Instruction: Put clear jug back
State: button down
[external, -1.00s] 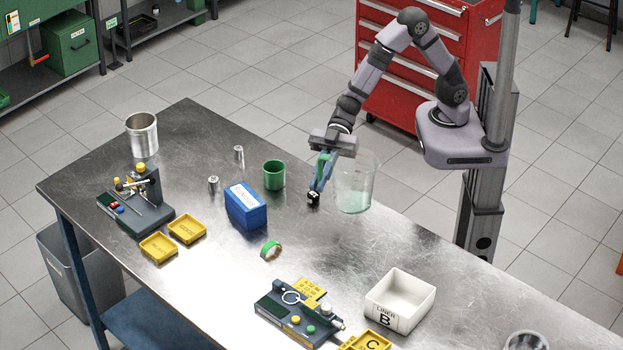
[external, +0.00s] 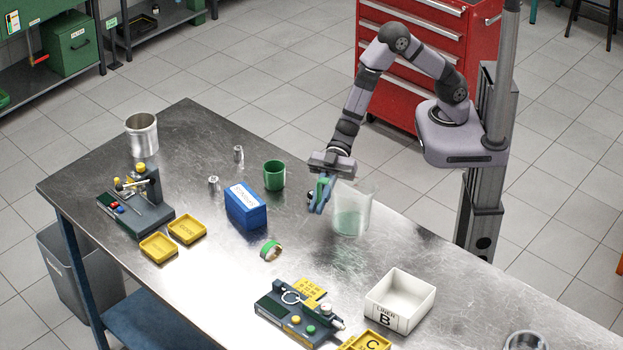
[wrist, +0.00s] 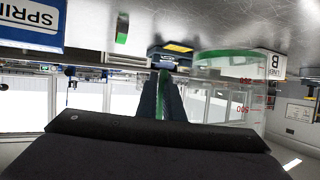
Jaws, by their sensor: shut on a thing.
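The clear jug (external: 352,210) is upright, or nearly so, near the bench's far edge, with some greenish liquid low in it. My gripper (external: 322,193) is at its left side, its blue fingers shut on what looks like its green handle. In the wrist view the fingers (wrist: 162,98) close on a green strip, and the jug (wrist: 230,85) with red markings shows right beside them. I cannot tell whether the jug's base touches the bench.
On the metal bench (external: 430,262), a green cup (external: 274,175) and blue box (external: 245,206) stand left of the jug. A small dark item (external: 310,196) shows beside my fingers. A white bin B (external: 400,300) stands front right. Bench between jug and bin is clear.

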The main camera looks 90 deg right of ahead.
jog(key=shift+f+p, duration=0.6)
jog(key=shift+f, duration=2.45)
jog(key=shift+f, duration=0.15)
jog(key=c, duration=1.9)
grip_release()
jog(key=shift+r, duration=0.2)
jog(key=shift+s+d, duration=0.1)
jog(key=shift+d, duration=0.2)
jog(key=b+v, duration=0.3)
jog(key=v, duration=0.8)
jog(key=shift+s+d, duration=0.15)
jog(key=shift+d, duration=0.05)
jog(key=shift+r, duration=0.1)
